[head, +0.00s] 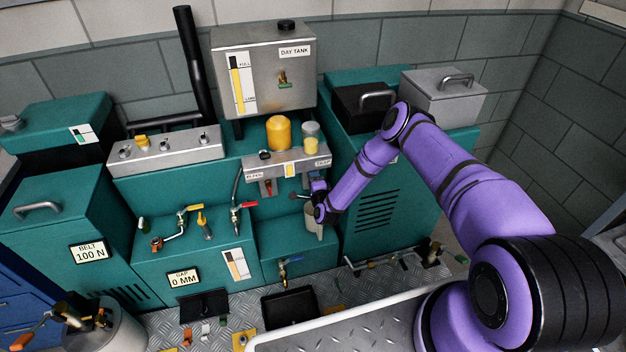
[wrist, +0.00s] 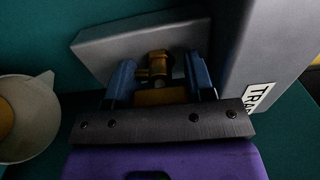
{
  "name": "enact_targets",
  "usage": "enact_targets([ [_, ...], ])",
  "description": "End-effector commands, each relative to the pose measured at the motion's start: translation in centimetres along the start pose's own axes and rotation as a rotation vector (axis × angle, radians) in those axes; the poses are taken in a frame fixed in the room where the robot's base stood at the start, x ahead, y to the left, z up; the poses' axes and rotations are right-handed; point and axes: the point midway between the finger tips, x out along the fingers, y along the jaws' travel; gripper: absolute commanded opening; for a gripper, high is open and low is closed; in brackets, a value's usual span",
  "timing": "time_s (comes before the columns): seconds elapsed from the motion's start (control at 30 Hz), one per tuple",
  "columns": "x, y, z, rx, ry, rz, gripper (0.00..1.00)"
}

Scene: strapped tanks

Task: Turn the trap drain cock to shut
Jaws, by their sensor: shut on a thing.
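The trap drain cock (wrist: 157,66) is a small brass fitting in front of a grey metal plate in the wrist view. My gripper (wrist: 158,78) has its two blue fingers on either side of it, shut on the cock. A yellow-brown piece (wrist: 160,97) shows between the fingers, close to the gripper's dark front bar. A label beginning "TRA" (wrist: 258,98) is on the grey body to the right. In the head view my gripper (head: 318,192) is below the TRAP label (head: 323,162), and my wrist hides the cock there. The handle's exact angle cannot be told.
A grey bracket unit (head: 288,164) carries a yellow filter. Red-handled and orange-handled valves stand to the left. A black tray (head: 289,306) lies on the floor.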

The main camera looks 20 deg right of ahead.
Motion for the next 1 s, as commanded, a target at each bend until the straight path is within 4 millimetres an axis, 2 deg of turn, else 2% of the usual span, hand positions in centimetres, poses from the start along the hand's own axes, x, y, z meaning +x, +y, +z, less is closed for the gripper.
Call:
enact_targets([
  [0.1, -0.1, 0.1, 0.0, 0.001, 0.001, 0.003, 0.25],
  [0.13, -0.1, 0.1, 0.0, 0.001, 0.001, 0.003, 0.56],
  [0.2, -0.1, 0.1, 0.0, 0.0, 0.0, 0.003, 0.72],
  [0.23, -0.1, 0.1, 0.0, 0.0, 0.0, 0.002, 0.74],
  [0.5, -0.1, 0.1, 0.0, 0.0, 0.0, 0.002, 0.74],
  [0.63, -1.0, 0.1, 0.0, 0.0, 0.0, 0.003, 0.74],
  [1.0, -7.6, 0.1, -0.1, 0.0, 0.0, 0.004, 0.74],
])
